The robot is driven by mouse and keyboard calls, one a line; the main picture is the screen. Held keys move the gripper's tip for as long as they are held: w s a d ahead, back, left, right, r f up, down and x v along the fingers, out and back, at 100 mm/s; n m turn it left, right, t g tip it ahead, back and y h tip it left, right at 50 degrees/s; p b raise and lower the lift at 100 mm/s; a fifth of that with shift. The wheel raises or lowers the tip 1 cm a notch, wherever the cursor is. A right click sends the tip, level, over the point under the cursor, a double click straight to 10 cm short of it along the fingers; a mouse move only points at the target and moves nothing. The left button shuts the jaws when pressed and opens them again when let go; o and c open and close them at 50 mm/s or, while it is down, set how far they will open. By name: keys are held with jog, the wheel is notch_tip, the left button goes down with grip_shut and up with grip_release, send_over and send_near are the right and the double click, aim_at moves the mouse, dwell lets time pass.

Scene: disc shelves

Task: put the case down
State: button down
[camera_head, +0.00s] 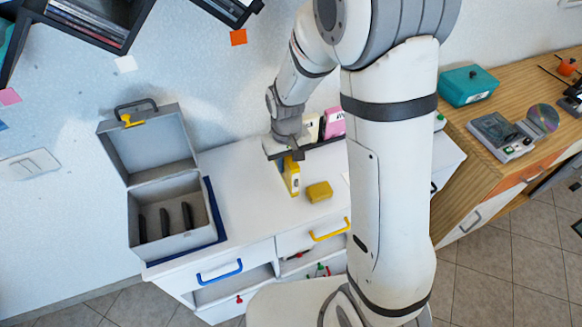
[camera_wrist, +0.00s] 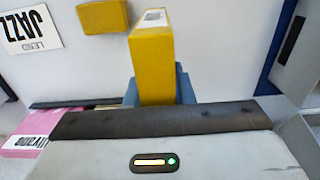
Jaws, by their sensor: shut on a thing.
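My gripper (camera_head: 288,155) is shut on a yellow case (camera_head: 292,177) over the white counter. The case stands upright and hangs below the fingers; it has a pale label on its side. In the wrist view the yellow case (camera_wrist: 153,62) shows edge-on, with the blue-grey fingers (camera_wrist: 158,88) on both sides of it. I cannot tell whether its lower edge touches the counter top (camera_head: 245,165).
A yellow block (camera_head: 318,191) lies just right of the case. An open grey box (camera_head: 168,242) with dark dividers stands left on a blue mat (camera_head: 214,212). White and pink cases (camera_head: 334,122) stand behind. Counter between box and case is clear.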

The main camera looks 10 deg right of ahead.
jog(key=shift+f+p, duration=0.3)
jog(key=shift+f, duration=2.25)
jog(key=shift+f, duration=0.2)
jog(key=c, duration=1.3)
grip_release()
jog(key=shift+o, duration=0.2)
